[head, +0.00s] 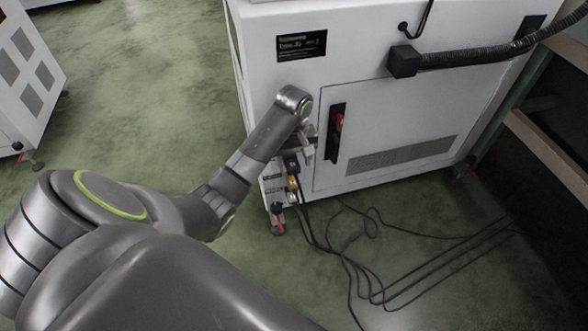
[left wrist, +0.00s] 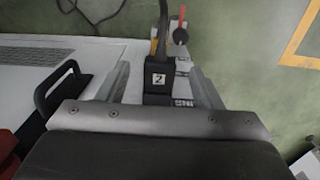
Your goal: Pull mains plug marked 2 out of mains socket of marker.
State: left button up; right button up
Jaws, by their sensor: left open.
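The black mains plug marked 2 (left wrist: 158,80) shows in the left wrist view, with a white number label on its face and a cable leading up from it. It sits at the lower corner of the white cabinet; the socket behind it is hidden by the plug. My left gripper (left wrist: 162,84) is open, with one finger on each side of the plug and a visible gap to each. In the head view my left gripper (head: 306,147) is at the cabinet front, just above a black plug (head: 291,164) whose number I cannot read there. My right gripper is not in view.
The white cabinet (head: 384,101) has a door with a black handle (head: 335,132) beside my gripper. A yellow part (head: 293,183) is below the plug. Black cables (head: 390,284) lie on the green floor.

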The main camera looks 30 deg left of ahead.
pick_arm(q)
jog(key=shift+f, duration=0.8)
jog(key=shift+c, duration=0.3)
grip_shut()
jog(key=shift+s+d+p, duration=1.2)
jog(key=shift+d+p, duration=0.15)
jog(key=shift+p, duration=1)
